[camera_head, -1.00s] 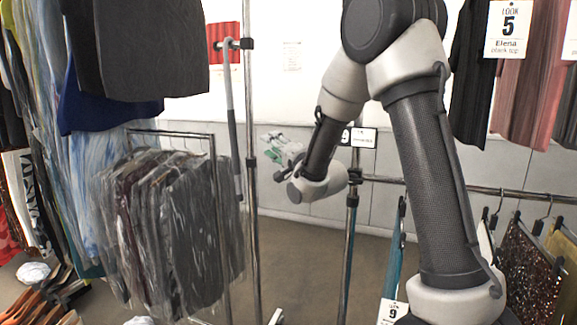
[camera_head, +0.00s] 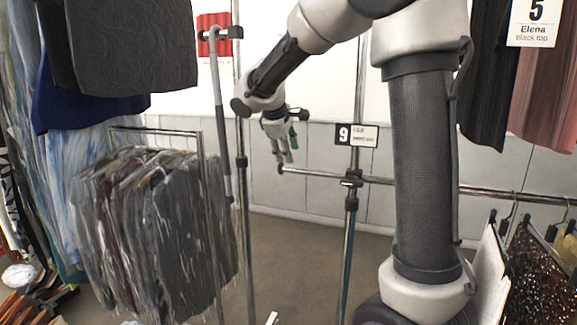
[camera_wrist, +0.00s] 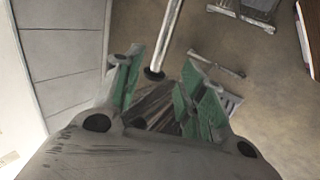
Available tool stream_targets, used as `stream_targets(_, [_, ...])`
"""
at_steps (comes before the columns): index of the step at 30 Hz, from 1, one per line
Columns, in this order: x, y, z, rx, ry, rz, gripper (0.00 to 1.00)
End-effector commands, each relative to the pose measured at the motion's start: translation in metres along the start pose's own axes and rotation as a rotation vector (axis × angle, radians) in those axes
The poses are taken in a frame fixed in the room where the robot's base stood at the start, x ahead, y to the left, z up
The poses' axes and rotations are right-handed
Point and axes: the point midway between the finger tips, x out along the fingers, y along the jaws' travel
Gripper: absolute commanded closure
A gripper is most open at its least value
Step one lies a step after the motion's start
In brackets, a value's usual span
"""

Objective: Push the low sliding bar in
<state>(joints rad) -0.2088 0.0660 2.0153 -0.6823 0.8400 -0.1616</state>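The low sliding bar (camera_head: 400,182) is a thin chrome rail running left to right through a clamp on a chrome upright. Its free left end has a dark cap and sticks out left of the upright. My gripper (camera_head: 284,156) points down close by that end, its green-padded fingers apart and empty. In the wrist view, a chrome rod (camera_wrist: 166,38) that looks like the bar ends in a black cap between and beyond the fingertips of my gripper (camera_wrist: 160,82). I cannot tell whether they touch.
A black sign with a 9 (camera_head: 356,135) hangs on the upright above the bar. Another upright (camera_head: 244,200) and bagged dark garments (camera_head: 165,230) stand at left. A sequined skirt (camera_head: 535,270) hangs at right. Floor between the uprights is clear.

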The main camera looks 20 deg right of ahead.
Motion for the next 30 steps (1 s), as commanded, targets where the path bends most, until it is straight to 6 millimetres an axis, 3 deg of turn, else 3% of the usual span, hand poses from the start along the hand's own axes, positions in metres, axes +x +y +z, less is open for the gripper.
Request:
stream_targets(12, [0.064, -0.001, 0.0, -0.003, -0.001, -0.003, 0.6])
stream_targets(24, [0.075, -0.001, 0.0, -0.001, 0.002, -0.002, 0.6])
stream_targets(30, [0.075, -0.001, -0.001, -0.001, 0.002, -0.002, 0.95])
